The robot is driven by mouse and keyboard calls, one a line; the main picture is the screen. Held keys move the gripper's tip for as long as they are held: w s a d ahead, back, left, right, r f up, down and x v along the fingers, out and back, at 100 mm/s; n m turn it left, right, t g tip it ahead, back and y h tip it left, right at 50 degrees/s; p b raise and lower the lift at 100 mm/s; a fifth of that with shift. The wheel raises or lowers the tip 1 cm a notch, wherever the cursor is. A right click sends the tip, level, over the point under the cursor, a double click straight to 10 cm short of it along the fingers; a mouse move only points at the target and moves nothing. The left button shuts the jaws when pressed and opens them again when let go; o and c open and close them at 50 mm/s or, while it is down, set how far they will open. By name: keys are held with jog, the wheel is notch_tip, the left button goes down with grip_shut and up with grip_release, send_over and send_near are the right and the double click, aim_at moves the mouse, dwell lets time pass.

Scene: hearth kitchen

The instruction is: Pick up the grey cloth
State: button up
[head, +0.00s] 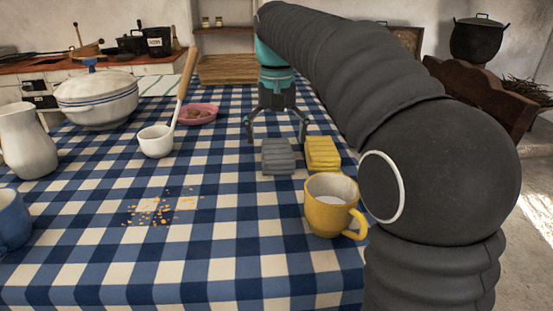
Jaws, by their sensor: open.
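The grey cloth (278,157) lies folded on the blue and white checked tablecloth, near the middle of the table. A folded yellow cloth (323,153) lies close to its right. My gripper (277,140) is open and points down, with its two fingers spread. In the picture it shows just above and behind the grey cloth, and its fingertips appear apart from it. I cannot tell its exact height over the table. Nothing is between the fingers that I can see.
A yellow mug (330,207) stands in front of the cloths. Crumbs (155,212) lie on the tablecloth (240,240). My arm covers the table's right side.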

notch_tip(320, 180, down, 2)
jog(key=shift+f, duration=0.1)
jog(key=c, duration=1.2)
jog(key=shift+r, duration=0.2)
notch_tip(320, 180, up, 4)
jog(key=shift+f+p, duration=0.15)
jog(key=shift+p, duration=0.3)
jog(key=s+d+r, duration=0.2)
jog(key=s+r, duration=0.5)
jog(key=s, duration=0.4)
jog(key=shift+s, duration=0.25)
jog(key=shift+d, duration=0.1)
